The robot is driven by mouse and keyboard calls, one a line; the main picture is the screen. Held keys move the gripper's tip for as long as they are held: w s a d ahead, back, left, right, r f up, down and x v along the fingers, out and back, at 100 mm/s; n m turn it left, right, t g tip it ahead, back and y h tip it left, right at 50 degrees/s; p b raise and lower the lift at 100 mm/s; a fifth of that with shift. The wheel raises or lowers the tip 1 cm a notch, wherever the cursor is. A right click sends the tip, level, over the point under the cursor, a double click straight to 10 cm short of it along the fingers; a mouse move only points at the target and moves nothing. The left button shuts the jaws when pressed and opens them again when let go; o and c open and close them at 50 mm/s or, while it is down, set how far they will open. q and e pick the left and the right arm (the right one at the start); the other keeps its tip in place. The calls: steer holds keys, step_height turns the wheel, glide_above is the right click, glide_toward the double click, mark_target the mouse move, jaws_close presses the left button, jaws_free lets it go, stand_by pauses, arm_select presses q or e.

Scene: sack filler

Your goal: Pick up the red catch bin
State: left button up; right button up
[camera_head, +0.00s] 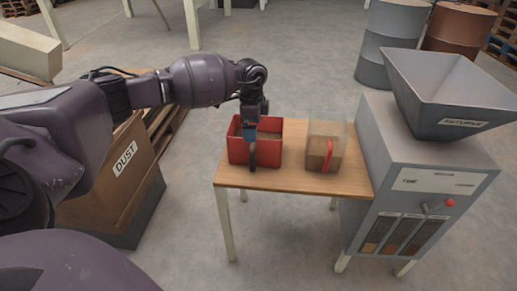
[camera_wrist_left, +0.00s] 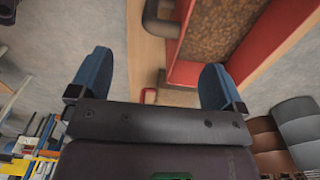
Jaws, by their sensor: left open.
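The red catch bin (camera_head: 268,153) sits upright on a small wooden table. A dark handle (camera_head: 252,156) is on its front side; bin (camera_wrist_left: 284,34) and handle (camera_wrist_left: 160,20) also show in the left wrist view, with brown grain-like material inside the bin. My left gripper (camera_head: 248,133) reaches in from the left and hangs at the bin's front side, near the handle. In the left wrist view its two blue fingers (camera_wrist_left: 154,78) are wide apart with nothing held between them. The handle lies ahead of the gap. My right gripper is not in view.
A clear container with a red handle (camera_head: 325,148) stands right of the bin on the wooden table (camera_head: 290,183). A grey machine with a hopper (camera_head: 450,95) adjoins the table's right side. A brown box marked DUST (camera_head: 110,185) stands at left. Drums (camera_head: 390,45) stand behind.

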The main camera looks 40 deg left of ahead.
mark_target(253, 144)
arm_select(q)
steer(key=shift+w+a, duration=0.1)
steer(key=shift+a, duration=0.2)
steer(key=shift+f, duration=0.35)
step_height(253, 144, down, 4)
steer(key=shift+r+b, duration=0.1)
steer(key=shift+b, duration=0.55)
steer(key=shift+f, duration=0.7)
step_height(253, 144, down, 5)
steer(key=shift+d+r+b, duration=0.15)
steer(key=shift+r+b, duration=0.05)
steer(key=shift+b, duration=0.85)
steer(key=shift+f, duration=0.15)
steer(key=shift+r, duration=0.25)
steer(key=c, duration=1.3)
steer(key=shift+c, duration=0.3)
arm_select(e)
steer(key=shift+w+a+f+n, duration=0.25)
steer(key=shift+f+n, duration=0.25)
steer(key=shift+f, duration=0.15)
